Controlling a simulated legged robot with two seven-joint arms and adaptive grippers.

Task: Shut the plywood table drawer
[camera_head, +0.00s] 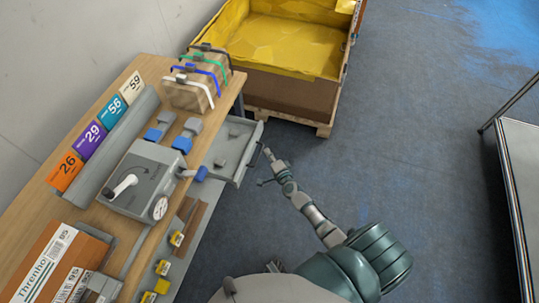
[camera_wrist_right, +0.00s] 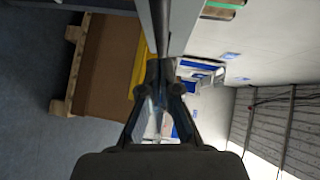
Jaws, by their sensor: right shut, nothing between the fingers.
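The plywood table (camera_head: 62,172) stands at the left in the head view. Its grey drawer (camera_head: 232,158) is pulled out at the far right end, and its inside shows from above. A dark handle (camera_head: 255,155) sits on the drawer's front. My right gripper (camera_head: 267,153) is just outside the drawer front, near the handle, shut and empty. Whether it touches the front is hard to tell. In the right wrist view the closed fingers (camera_wrist_right: 160,68) point at a grey panel, likely the drawer front (camera_wrist_right: 178,30). My left gripper is not in view.
A wooden crate with yellow lining (camera_head: 275,45) stands on a pallet behind the drawer. Blue-grey floor (camera_head: 430,130) is free at the right.

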